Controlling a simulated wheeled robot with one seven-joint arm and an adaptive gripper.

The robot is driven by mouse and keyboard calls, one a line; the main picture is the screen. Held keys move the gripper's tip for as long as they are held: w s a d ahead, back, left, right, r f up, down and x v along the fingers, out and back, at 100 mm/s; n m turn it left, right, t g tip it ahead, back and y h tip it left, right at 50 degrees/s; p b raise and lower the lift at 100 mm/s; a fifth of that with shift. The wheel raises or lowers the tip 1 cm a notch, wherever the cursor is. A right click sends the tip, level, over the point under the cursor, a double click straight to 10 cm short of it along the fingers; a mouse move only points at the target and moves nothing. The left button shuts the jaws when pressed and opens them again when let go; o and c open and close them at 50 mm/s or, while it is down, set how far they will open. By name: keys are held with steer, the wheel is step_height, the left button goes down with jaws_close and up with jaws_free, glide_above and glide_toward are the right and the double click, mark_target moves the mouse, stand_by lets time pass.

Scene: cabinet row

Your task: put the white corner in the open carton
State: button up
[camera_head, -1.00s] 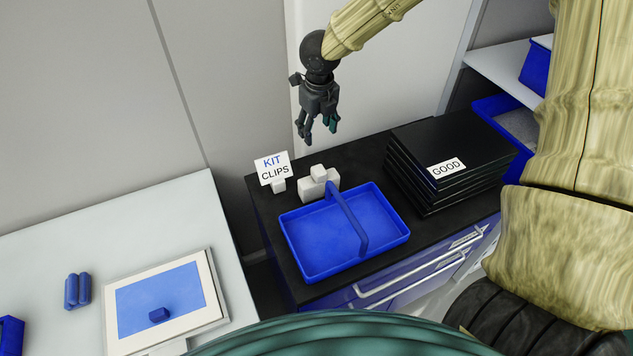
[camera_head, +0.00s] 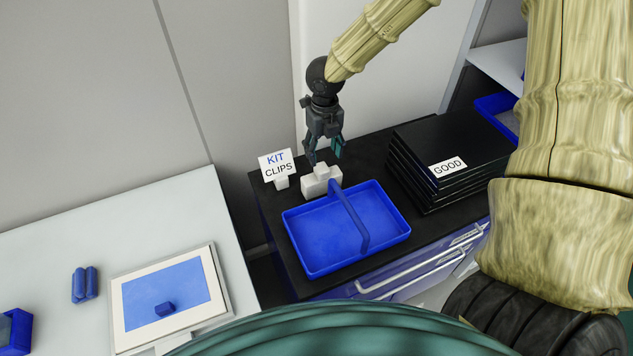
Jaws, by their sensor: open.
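A small white block-shaped piece (camera_head: 321,181), which looks like the white corner, sits on the black cabinet top just behind the blue handled tray. It has a raised middle part. My gripper (camera_head: 325,157) points down right above this piece, its fingers apart on either side of the raised part. From this view I cannot tell whether the fingers touch it. No open carton can be made out for certain; the blue tray (camera_head: 303,249) with a handle across it is empty.
A "KIT CLIPS" sign (camera_head: 276,165) stands left of the white piece. A stack of black panels marked "GOOD" (camera_head: 448,166) is on the right. A light table (camera_head: 60,230) at left holds a framed blue panel (camera_head: 168,297), blue cylinders (camera_head: 85,285) and a blue bin (camera_head: 16,331).

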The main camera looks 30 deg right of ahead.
mark_target(322, 167)
steer(key=shift+w+a+f+p, duration=0.15)
steer(key=shift+f+p, duration=0.3)
steer(key=shift+f, duration=0.3)
steer(key=shift+s+a+f+p, duration=0.1)
steer(key=shift+f+p, duration=0.3)
steer(key=shift+f, duration=1.3)
steer(key=c, duration=1)
steer(key=shift+w+r, duration=0.1)
steer(key=shift+r, duration=0.05)
